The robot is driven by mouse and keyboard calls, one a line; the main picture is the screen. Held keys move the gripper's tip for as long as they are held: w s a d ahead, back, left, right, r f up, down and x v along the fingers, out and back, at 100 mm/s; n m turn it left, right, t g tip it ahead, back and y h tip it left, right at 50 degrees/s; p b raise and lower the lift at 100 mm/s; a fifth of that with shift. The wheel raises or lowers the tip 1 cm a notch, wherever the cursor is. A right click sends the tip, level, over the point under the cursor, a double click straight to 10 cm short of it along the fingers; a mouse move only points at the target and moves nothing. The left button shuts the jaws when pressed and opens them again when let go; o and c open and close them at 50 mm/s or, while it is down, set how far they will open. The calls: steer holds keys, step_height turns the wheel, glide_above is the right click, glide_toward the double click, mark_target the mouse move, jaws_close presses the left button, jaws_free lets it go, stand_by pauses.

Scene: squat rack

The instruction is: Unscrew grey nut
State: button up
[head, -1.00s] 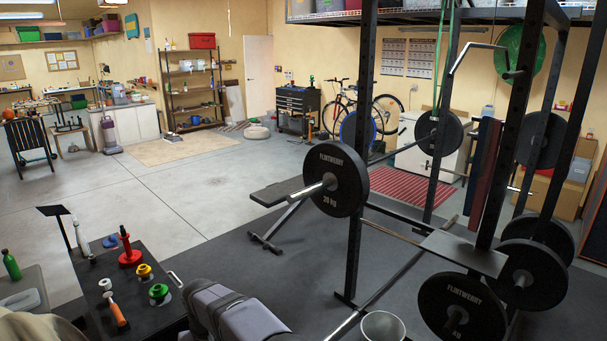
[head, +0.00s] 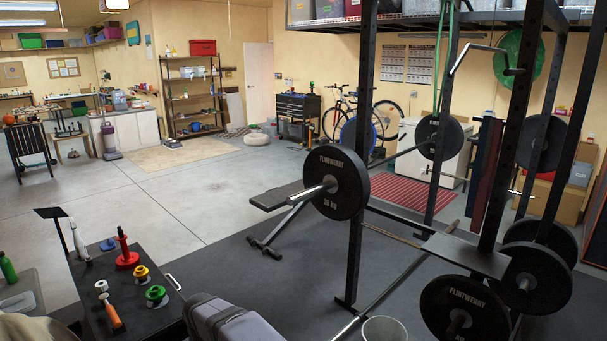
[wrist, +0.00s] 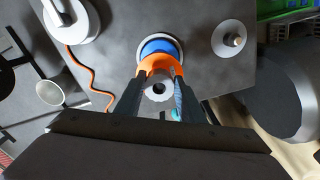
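In the wrist view my gripper (wrist: 160,82) shows as two black fingers standing apart. Between them is a small grey round piece with a dark hole (wrist: 157,89), which may be the grey nut. An orange curved part (wrist: 160,65) lies at the fingertips, with a blue round part (wrist: 160,48) behind it. I cannot tell whether the fingers touch the orange part or grip anything. In the head view a pale grey nut-like piece (head: 101,286) rests on the dark tabletop (head: 115,305) at the lower left.
Near that piece are an orange-handled tool (head: 109,311), a red stand (head: 127,259), and yellow (head: 140,272) and green (head: 155,293) pieces. The wrist view shows a pale disc with a post (wrist: 233,40) and an orange cable (wrist: 88,75). The squat rack (head: 358,200) fills the right.

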jaws_close()
steer(key=shift+r+p, duration=0.6)
steer(key=shift+r, duration=0.15)
stand_by(0.4)
steer(key=shift+r+p, duration=1.15)
steer(key=shift+r, duration=0.25)
